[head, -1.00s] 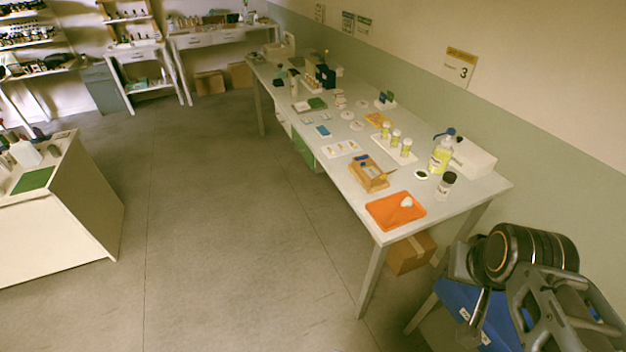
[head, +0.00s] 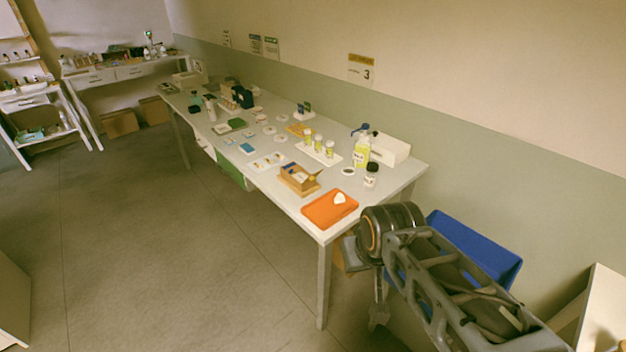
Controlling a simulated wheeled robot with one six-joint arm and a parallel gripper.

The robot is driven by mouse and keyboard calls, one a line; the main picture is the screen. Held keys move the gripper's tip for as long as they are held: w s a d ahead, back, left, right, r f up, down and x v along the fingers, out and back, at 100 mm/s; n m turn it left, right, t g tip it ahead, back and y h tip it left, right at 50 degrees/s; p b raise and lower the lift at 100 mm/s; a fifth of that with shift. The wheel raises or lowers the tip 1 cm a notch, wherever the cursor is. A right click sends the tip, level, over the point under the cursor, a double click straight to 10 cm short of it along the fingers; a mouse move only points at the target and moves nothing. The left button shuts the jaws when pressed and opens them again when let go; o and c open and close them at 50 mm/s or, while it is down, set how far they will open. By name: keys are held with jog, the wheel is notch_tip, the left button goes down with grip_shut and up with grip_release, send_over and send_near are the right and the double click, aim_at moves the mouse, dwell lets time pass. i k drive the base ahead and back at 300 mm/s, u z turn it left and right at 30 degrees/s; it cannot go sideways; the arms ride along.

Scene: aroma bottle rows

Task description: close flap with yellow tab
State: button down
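A small tan box (head: 294,187) stands near the front end of the long white table (head: 262,199), with something dark blue at its top. A thin raised piece shows at its right side; I cannot tell if it is a flap. No yellow tab can be made out at this size. My gripper (head: 378,318) hangs low beside the table's front end, under my arm, well apart from the box. Its fingers are small and partly hidden, so I cannot tell whether they are open.
An orange tray (head: 318,212) with a white piece lies at the table's front corner. Yellow-filled vials (head: 318,146), a spray bottle (head: 361,155) and a dark-capped jar (head: 370,176) stand behind the box. A blue bin (head: 476,247) is right of the table. Open floor lies left.

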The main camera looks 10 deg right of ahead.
aim_at(310, 178)
jog(key=z, duration=0.1)
jog(key=k, duration=1.05)
jog(key=u, duration=0.9)
jog(key=i, duration=1.7)
jog(key=z, duration=1.05)
jog(key=i, duration=0.35)
jog(key=z, duration=0.15)
